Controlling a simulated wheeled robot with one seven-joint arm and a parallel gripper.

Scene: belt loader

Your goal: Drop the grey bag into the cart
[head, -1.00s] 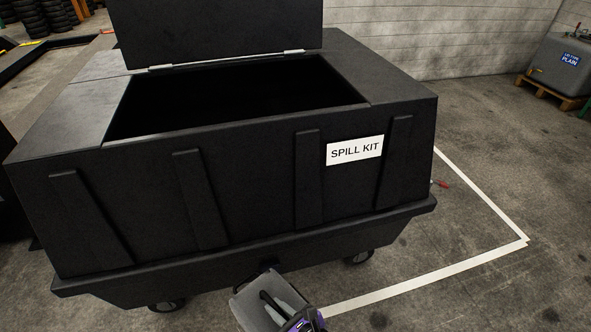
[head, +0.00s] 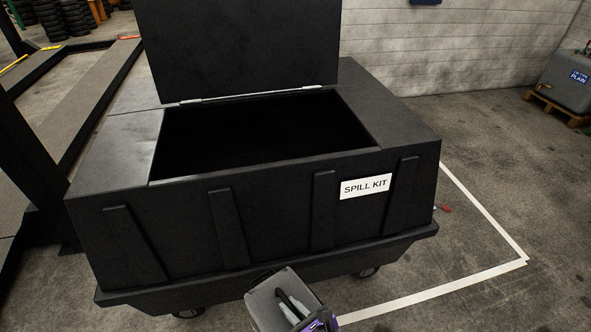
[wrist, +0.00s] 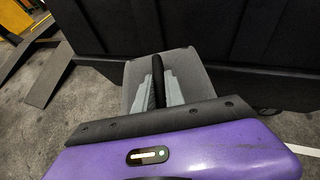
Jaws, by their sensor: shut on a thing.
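The cart is a large black wheeled bin (head: 280,220) labelled "SPILL KIT", with its lid (head: 245,50) raised and a dark opening in its top. My gripper (head: 292,306) is at the bottom of the head view, in front of the cart and below its rim. It is shut on the dark handle of the grey bag (head: 264,303). In the wrist view the grey bag (wrist: 200,68) hangs beyond the fingers of my gripper (wrist: 158,90), with the cart's black side (wrist: 240,30) behind it. The inside of the cart is too dark to make out.
A white floor line (head: 440,289) runs around the cart's right side. A grey tank (head: 567,80) on a wooden pallet stands at the far right by the wall. A dark metal post (head: 30,150) and ramps are at the left.

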